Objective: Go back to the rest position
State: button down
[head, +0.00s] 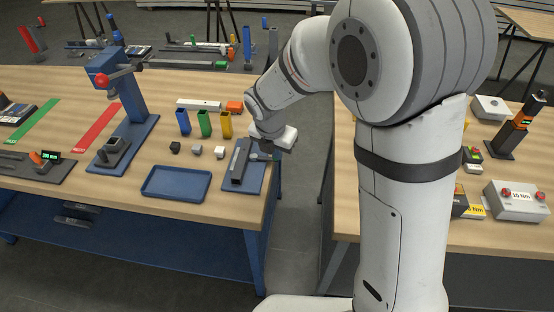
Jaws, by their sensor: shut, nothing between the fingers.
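My gripper (264,156) is at the right end of the left workbench, at the end of my white arm. It is small in the head view and partly hidden by its own wrist. It points down beside a dark upright block (239,165) on a blue plate (232,187). Its fingers are shut and hold nothing. I cannot tell the exact gap between the fingertips and the plate.
A blue tray (176,196), small cubes and blue, green and yellow bins (226,125) stand left of the gripper. A blue press (130,110) stands farther left. A floor gap separates this bench from the right bench (346,195), which holds a grey box (516,205).

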jog(key=shift+v, duration=1.35)
jog(key=s+d+r+m+b, duration=0.1)
jog(key=s+d+r+m, duration=0.3)
jog(key=s+d+m, duration=0.5)
jog(key=s+d+r+m+y, duration=0.1)
jog(key=s+d+r+m, duration=0.3)
jog(key=s+d+m, duration=0.6)
jog(key=m, duration=1.2)
jog(key=shift+s+r+t+b, duration=0.25)
jog(key=shift+s+t+b, duration=0.05)
jog(key=shift+t+b, duration=0.1)
jog(key=shift+d, duration=0.15)
